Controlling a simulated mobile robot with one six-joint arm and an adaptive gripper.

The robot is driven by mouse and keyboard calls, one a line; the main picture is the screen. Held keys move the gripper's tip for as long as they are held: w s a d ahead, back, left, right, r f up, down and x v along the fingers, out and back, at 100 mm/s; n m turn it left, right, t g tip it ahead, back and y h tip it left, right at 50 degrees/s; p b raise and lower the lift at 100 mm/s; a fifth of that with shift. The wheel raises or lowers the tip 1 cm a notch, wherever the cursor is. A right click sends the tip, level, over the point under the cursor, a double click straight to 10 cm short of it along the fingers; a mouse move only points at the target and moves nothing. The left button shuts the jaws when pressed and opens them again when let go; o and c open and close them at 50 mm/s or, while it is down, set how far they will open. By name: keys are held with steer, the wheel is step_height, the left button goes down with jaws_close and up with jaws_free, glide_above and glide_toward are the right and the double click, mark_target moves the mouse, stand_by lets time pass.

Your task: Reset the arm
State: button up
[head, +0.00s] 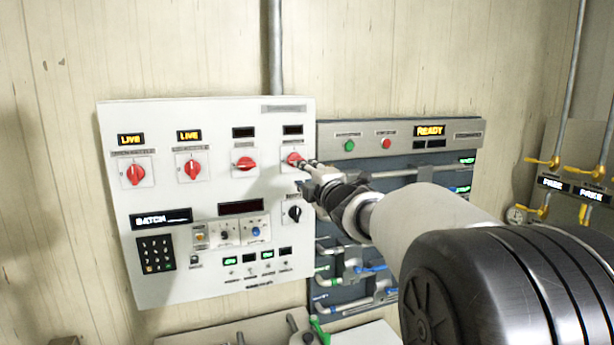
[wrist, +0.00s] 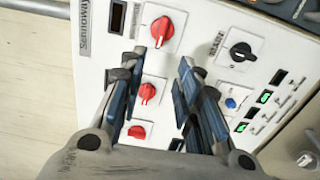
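My gripper (head: 308,165) is stretched out to the white control panel (head: 215,285), with its fingertips close to the rightmost red rotary knob (head: 292,160). In the wrist view my gripper's two fingers (wrist: 162,60) stand apart, with a gap between them. The same red knob (wrist: 161,30) shows just past the fingertips, roughly in line with the gap. I cannot tell whether a finger touches it. Nothing is held between the fingers.
Other red knobs (head: 135,172) sit to the left, two under lit LIVE displays. A black knob (head: 294,213) and keypad (head: 156,254) are lower on the panel. A grey-blue panel (head: 347,144) reading READY adjoins at right. Yellow-handled valves (head: 545,162) stand far right.

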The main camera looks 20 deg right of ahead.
steer(key=s+a+f+m+g+b, duration=0.1)
steer(key=s+a+f+m+g, duration=0.3)
steer(key=s+f, duration=0.5)
steer(key=s+a+f+m+g+b, duration=0.1)
steer(key=s+a+f+m+g, duration=0.3)
steer(key=s, duration=1.7)
steer(key=s+a+f+m+g+b, duration=0.2)
steer(key=s+a+f+m+g, duration=0.2)
steer(key=s+f+m, duration=0.6)
steer(key=s+f+g, duration=0.1)
steer(key=s+f, duration=0.3)
steer(key=s, duration=0.1)
steer(key=shift+s+f, duration=0.15)
steer(key=shift+f, duration=0.15)
